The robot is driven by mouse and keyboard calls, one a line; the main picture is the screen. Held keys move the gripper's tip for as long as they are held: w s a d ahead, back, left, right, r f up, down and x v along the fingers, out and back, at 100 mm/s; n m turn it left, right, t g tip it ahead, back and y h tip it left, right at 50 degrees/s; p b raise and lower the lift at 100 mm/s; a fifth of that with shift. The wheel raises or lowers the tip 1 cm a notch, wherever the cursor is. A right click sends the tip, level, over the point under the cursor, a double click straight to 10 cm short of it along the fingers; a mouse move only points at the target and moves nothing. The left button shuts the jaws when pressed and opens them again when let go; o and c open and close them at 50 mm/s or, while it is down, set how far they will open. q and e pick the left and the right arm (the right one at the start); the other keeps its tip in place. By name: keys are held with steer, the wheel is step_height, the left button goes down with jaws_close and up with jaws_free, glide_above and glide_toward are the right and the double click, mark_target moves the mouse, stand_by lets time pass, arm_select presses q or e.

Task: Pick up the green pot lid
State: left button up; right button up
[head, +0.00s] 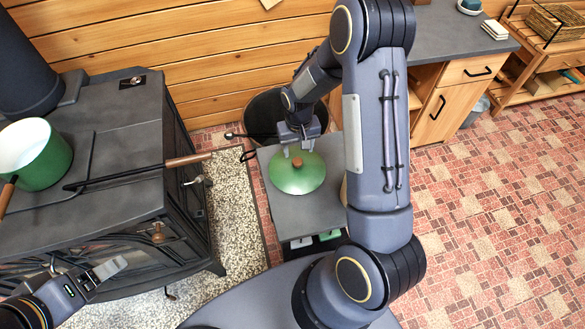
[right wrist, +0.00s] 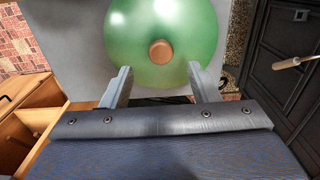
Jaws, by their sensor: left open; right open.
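The green pot lid (head: 297,178) lies knob up on a small grey table (head: 306,214) in the head view. Its round brown knob (head: 297,162) stands at its middle. My right gripper (head: 299,149) is open just above the far part of the lid. In the right wrist view the lid (right wrist: 183,22) lies beyond the open fingers (right wrist: 160,78), and its knob (right wrist: 160,51) shows between and ahead of the fingertips. Nothing is between the fingers. My left gripper (head: 115,268) is low at the left, open and empty, apart from the lid.
A dark stove (head: 120,135) stands at the left with a green pot (head: 40,160) and a long wooden-handled tool (head: 140,172) on it; the tool's handle sticks out past the stove edge. A black bucket (head: 262,108) stands behind the table. Wooden cabinets (head: 455,98) stand at the back right.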

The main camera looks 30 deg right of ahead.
mark_target(297, 161)
step_height(297, 161, down, 5)
steer(key=shift+f, duration=0.2)
jaws_close()
stand_by(0.4)
